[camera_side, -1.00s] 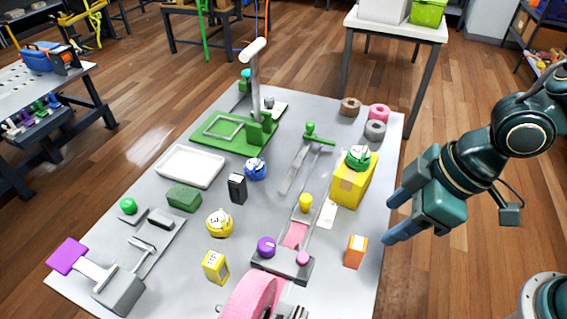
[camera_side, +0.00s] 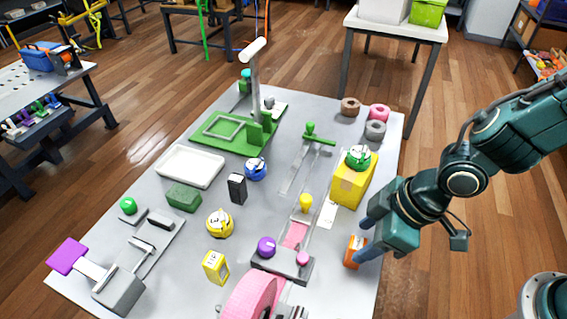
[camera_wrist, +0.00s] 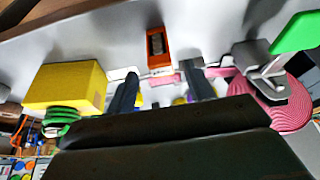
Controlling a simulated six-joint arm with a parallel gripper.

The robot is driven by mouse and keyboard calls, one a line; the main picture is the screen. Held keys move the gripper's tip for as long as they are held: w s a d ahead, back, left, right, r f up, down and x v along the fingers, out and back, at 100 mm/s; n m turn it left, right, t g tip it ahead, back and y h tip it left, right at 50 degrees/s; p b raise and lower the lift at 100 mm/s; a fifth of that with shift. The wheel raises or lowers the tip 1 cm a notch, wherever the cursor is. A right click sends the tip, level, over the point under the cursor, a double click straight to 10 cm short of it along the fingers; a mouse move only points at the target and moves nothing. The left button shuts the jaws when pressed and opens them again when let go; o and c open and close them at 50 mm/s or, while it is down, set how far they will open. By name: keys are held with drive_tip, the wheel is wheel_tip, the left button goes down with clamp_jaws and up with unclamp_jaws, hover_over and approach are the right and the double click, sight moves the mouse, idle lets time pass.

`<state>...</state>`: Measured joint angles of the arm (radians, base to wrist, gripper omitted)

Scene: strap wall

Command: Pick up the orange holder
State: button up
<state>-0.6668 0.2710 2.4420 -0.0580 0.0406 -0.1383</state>
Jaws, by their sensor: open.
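The orange holder (camera_side: 351,251) stands on the grey board near its right edge. It has an orange body with a dark panel in the wrist view (camera_wrist: 157,45). My gripper (camera_side: 366,239) is open and reaches in from the right, low over the board, with its fingers beside the holder and partly covering it in the side view. In the wrist view my gripper (camera_wrist: 161,78) has its fingers spread, and the holder sits between their lines, at or just beyond the tips. I cannot tell whether a finger touches it.
The yellow box (camera_side: 350,184) with a green-and-white ball on top stands close behind my gripper. The pink roll (camera_side: 252,298) and the grey base with a purple knob (camera_side: 266,246) lie to the left. Open floor is to the right of the board.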

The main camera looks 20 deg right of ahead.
sight(360, 243)
drive_tip(key=shift+w+a+f, duration=0.1)
drive_tip(key=shift+f, duration=0.2)
drive_tip(key=shift+x, duration=2.45)
drive_tip(key=shift+c, duration=0.2)
drive_tip(key=c, duration=1.1)
